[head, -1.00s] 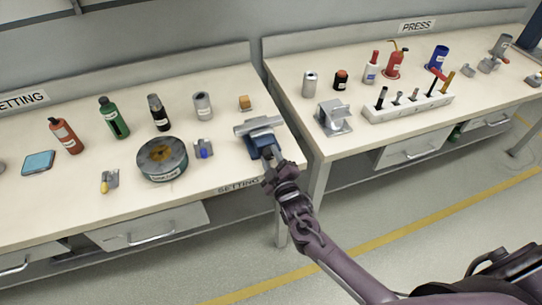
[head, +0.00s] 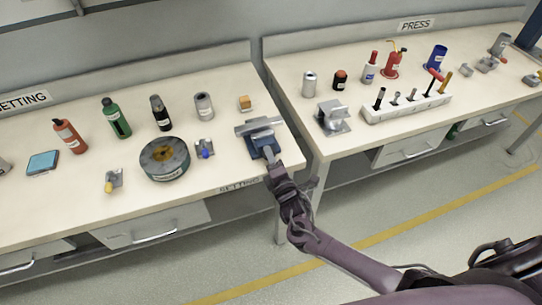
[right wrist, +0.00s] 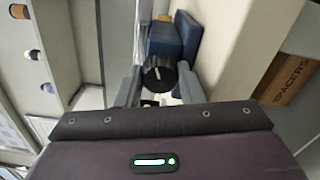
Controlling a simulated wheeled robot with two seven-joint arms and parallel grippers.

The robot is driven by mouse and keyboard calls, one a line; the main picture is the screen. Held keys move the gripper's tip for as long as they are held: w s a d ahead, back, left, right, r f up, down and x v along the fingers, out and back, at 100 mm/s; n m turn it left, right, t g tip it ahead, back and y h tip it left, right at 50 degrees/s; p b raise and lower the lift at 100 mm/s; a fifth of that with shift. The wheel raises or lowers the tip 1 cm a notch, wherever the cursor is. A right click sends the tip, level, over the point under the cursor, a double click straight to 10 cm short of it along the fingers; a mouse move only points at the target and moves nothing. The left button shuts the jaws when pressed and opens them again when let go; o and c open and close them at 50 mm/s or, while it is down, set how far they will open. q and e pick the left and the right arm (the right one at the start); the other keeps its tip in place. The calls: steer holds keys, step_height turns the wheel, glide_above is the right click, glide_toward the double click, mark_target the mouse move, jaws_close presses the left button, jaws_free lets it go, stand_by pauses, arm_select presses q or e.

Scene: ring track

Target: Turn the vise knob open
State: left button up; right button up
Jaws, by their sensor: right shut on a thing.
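The vise (head: 262,142) is blue with pale metal jaws and sits at the front right corner of the left bench. It also shows in the right wrist view (right wrist: 190,38). Its round black knob (right wrist: 158,76) faces my right gripper, with a light mark on its face. My right gripper (right wrist: 158,88) has one finger on each side of the knob and is shut on it. In the head view my right gripper (head: 270,158) reaches the vise's front, and the knob is hidden there. My left gripper is not in view.
A round dark green tin (head: 165,160) and a small blue-knobbed fixture (head: 205,149) stand left of the vise. An orange block (head: 245,103) lies behind it. A grey metal bracket (head: 333,118) stands on the right bench, across a gap. An open drawer (head: 150,225) juts out below.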

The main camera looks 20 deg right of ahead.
steer(key=shift+n+p, duration=0.35)
steer(key=shift+n, duration=1.25)
steer(key=o, duration=1)
steer(key=shift+s, duration=0.1)
steer(key=shift+f, duration=0.15)
